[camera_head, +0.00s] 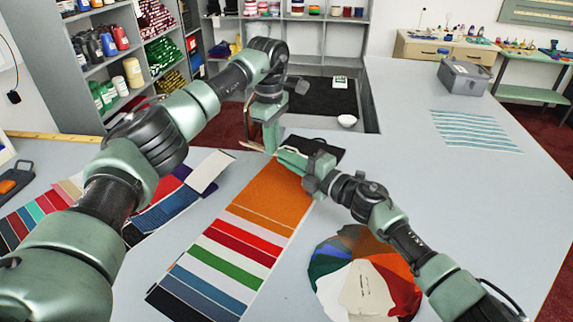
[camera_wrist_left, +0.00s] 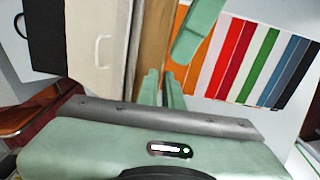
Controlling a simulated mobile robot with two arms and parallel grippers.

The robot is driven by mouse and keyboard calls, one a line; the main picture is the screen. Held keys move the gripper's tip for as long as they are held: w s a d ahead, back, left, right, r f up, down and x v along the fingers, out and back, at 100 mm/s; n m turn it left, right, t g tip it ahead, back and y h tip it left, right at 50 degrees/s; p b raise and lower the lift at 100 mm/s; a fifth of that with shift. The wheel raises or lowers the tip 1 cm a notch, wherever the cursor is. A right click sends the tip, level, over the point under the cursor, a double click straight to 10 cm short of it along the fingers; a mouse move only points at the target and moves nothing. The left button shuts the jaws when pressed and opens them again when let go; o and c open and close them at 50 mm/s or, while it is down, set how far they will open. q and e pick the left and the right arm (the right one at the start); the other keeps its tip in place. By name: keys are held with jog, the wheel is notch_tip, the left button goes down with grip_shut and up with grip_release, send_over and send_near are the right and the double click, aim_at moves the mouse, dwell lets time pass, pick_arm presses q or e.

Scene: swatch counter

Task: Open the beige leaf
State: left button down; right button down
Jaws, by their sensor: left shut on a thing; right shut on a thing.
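A long swatch book (camera_head: 243,235) lies on the counter, with orange, red, green, blue and pale leaves. The beige leaf shows in the left wrist view as a cream panel (camera_wrist_left: 100,60), raised at the book's far end, with a narrow tan strip beside it. In the head view it is mostly hidden by the grippers. My left gripper (camera_wrist_left: 162,90) is shut at this strip's edge, apparently on the beige leaf. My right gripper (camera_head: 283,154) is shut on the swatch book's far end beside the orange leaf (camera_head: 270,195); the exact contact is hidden.
A fan of round swatches (camera_head: 365,285) lies near the right arm. More swatch strips (camera_head: 165,210) lie left of the book, under my left arm. The counter at right is mostly clear.

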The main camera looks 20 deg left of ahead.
pick_arm(q)
jog(key=c, duration=1.6)
grip_release()
jog(key=shift+s+f, duration=0.15)
jog(key=shift+o, duration=0.3)
